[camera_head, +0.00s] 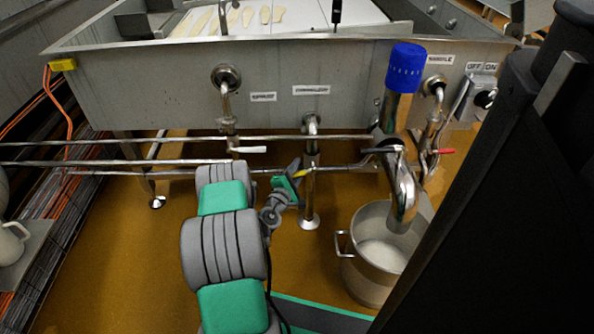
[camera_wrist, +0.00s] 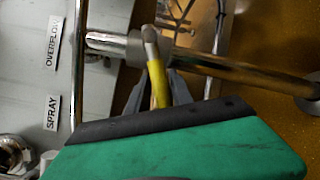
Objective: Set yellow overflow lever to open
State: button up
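The yellow overflow lever (camera_wrist: 157,84) sits on a grey valve body (camera_wrist: 116,44) of the overflow pipe (camera_wrist: 200,62) in the wrist view. Its yellow grip reaches down between the two grey fingers of my gripper (camera_wrist: 155,98), one on each side. The fingers stand apart, and I see no clear grip on the lever; the green gripper body hides part of them. In the head view, a small yellow bit of the lever (camera_head: 300,174) shows beside my gripper (camera_head: 294,172), at the vertical pipe (camera_head: 310,150) under the overflow label (camera_head: 311,90).
Horizontal rails (camera_head: 120,166) run in front of the pipes below the steel vat (camera_head: 160,90). A white lever (camera_head: 250,150) is on the left pipe, a red lever (camera_head: 446,151) on the right. A steel pot (camera_head: 372,270) stands on the floor at right.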

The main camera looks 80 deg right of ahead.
aim_at(293, 178)
jog(key=shift+w+a+f, duration=0.1)
jog(key=shift+f, duration=0.1)
jog(key=a, duration=0.2)
jog(key=a+p, duration=0.1)
jog(key=a, duration=0.2)
jog(key=w+a+p, duration=0.1)
jog(key=a, duration=0.1)
jog(key=shift+a, duration=0.35)
